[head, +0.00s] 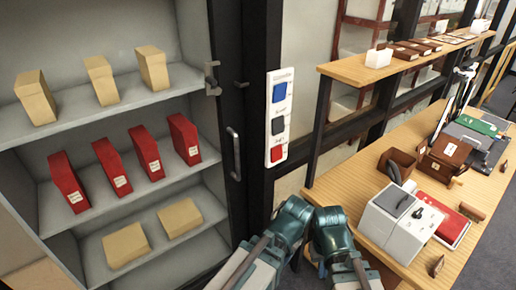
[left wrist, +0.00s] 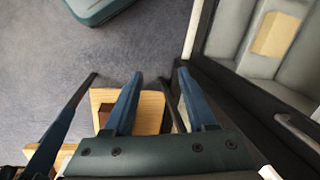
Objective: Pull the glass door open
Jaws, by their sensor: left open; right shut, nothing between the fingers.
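A tall cabinet with a dark-framed front (head: 233,115) fills the left of the head view. A silver upright bar handle (head: 235,153) sits on the dark frame. The handle also shows at the right edge of the left wrist view (left wrist: 297,132). I cannot tell whether the door stands slightly ajar. My left gripper (left wrist: 160,74) is open and empty, its blue fingers apart from the handle, which lies to their right. My right gripper (head: 326,213) is shut and empty at the lower middle of the head view, right of and below the handle.
Shelves hold beige boxes (head: 100,80) and red boxes (head: 145,152). A panel with blue, dark and red squares (head: 279,118) is beside the frame. A wooden desk (head: 385,245) with a white-and-grey device (head: 399,222) stands at right. Bare floor (left wrist: 165,40) shows in the wrist view.

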